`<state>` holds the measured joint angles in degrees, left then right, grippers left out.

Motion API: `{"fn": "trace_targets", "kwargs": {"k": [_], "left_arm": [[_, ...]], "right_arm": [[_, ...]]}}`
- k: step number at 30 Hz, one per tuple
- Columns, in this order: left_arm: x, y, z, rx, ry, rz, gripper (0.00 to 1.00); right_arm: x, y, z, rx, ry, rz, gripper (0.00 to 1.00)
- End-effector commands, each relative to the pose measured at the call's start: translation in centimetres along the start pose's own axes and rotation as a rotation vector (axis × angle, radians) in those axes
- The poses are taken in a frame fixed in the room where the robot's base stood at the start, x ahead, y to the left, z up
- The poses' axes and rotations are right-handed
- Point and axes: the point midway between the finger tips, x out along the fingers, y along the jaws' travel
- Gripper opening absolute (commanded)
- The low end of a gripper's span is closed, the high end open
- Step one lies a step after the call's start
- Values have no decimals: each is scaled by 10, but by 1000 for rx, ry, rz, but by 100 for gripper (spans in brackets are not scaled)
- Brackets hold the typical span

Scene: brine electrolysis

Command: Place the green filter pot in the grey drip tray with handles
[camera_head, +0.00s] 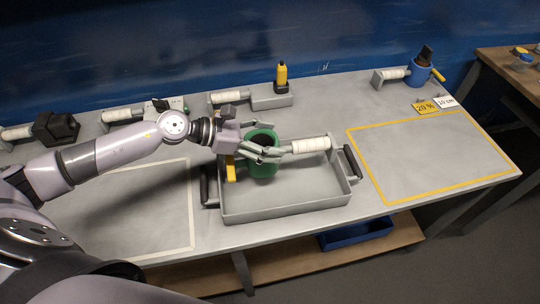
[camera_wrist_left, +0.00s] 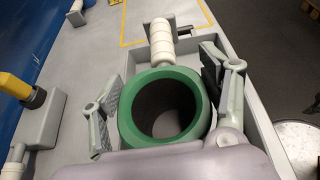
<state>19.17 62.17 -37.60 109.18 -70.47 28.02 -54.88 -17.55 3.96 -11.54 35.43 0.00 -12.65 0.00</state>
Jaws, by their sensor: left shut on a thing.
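The green filter pot (camera_head: 263,172) has a dark hollow inside and seems upright. A yellow handle (camera_head: 231,168) shows at its left side. My left gripper (camera_head: 264,149) is shut on the pot, with one finger on each side of it; in the left wrist view the green rim (camera_wrist_left: 128,127) lies between the fingers. The grey drip tray (camera_head: 287,208) with dark handles lies on the bench. The pot is over the left back part of the tray; I cannot tell whether its base touches the tray floor. My right gripper is not in view.
A blue pot (camera_head: 419,72) stands at the far right back, near two labels. A yellow-topped item (camera_head: 281,75) stands behind. The yellow-outlined area (camera_head: 430,152) is clear.

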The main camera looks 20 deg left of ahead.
Motion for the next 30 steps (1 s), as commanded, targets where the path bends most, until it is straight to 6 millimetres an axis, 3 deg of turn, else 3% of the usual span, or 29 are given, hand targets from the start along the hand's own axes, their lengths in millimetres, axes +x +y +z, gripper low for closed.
{"fn": "trace_targets", "kwargs": {"k": [15, 28, 29, 30], "left_arm": [[25, 1, -59, -2, -3, 2, 8], [28, 1, -67, 2, -3, 2, 8], [28, 1, -68, 2, -1, 1, 70], [28, 1, -67, 2, -1, 1, 73]], "right_arm": [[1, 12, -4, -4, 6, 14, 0], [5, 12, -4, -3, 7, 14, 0], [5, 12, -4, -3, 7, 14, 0], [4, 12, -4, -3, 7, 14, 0]]}}
